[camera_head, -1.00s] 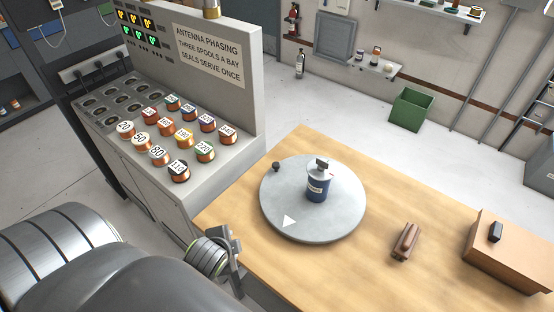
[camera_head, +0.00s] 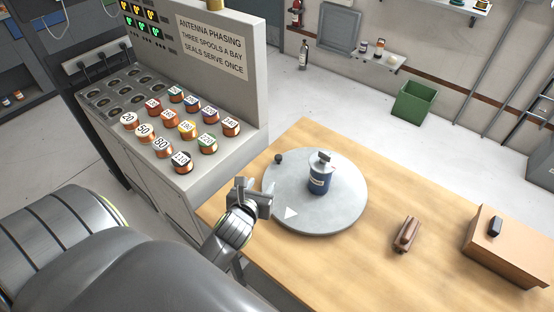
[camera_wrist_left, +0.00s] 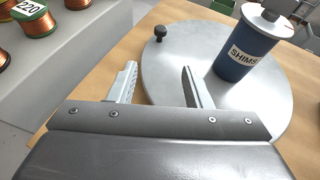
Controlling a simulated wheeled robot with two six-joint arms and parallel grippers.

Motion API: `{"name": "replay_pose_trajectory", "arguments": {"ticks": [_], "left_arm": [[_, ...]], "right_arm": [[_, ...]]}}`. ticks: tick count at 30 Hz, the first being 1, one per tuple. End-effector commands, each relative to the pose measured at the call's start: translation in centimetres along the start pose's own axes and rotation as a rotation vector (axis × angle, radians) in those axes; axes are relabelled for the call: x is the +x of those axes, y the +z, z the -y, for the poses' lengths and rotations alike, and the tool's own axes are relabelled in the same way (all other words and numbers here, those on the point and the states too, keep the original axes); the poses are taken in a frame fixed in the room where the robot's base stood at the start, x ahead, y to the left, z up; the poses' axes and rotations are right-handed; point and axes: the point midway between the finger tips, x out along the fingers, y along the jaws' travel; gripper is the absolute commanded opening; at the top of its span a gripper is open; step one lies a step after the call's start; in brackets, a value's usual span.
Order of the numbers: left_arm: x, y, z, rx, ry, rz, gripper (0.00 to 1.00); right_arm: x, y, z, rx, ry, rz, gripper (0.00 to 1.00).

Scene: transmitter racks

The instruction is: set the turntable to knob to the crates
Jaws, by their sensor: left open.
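The round grey turntable (camera_head: 335,208) lies on the wooden table, with a white triangle mark (camera_head: 291,213) near its front left edge. Its small black knob (camera_head: 278,159) stands at the back left rim and also shows in the left wrist view (camera_wrist_left: 160,32). A blue canister labelled SHIMS (camera_wrist_left: 243,55) stands on the turntable, also seen in the head view (camera_head: 320,178). My left gripper (camera_head: 266,197) is open and empty at the turntable's left edge; in the wrist view its fingers (camera_wrist_left: 158,85) point toward the disc, short of the knob. My right gripper is not seen.
A console with numbered copper spools (camera_head: 187,128) stands left of the table. A brown block-like object (camera_head: 406,235) and a brown box (camera_head: 508,248) with a black handle are on the table's right. A green bin (camera_head: 414,102) is on the floor behind.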

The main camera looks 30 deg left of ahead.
Motion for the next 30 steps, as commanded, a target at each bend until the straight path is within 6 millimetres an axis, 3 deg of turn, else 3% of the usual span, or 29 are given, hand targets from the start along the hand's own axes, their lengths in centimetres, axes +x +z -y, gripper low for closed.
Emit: {"name": "replay_pose_trajectory", "arguments": {"ticks": [8,30], "left_arm": [[2.1,0.2,0.1,0.041,-0.004,0.01,0.45],[14.6,0.2,0.2,0.037,-0.004,0.008,0.45]], "right_arm": [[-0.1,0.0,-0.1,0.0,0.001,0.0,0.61],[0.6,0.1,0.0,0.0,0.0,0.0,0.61]]}}
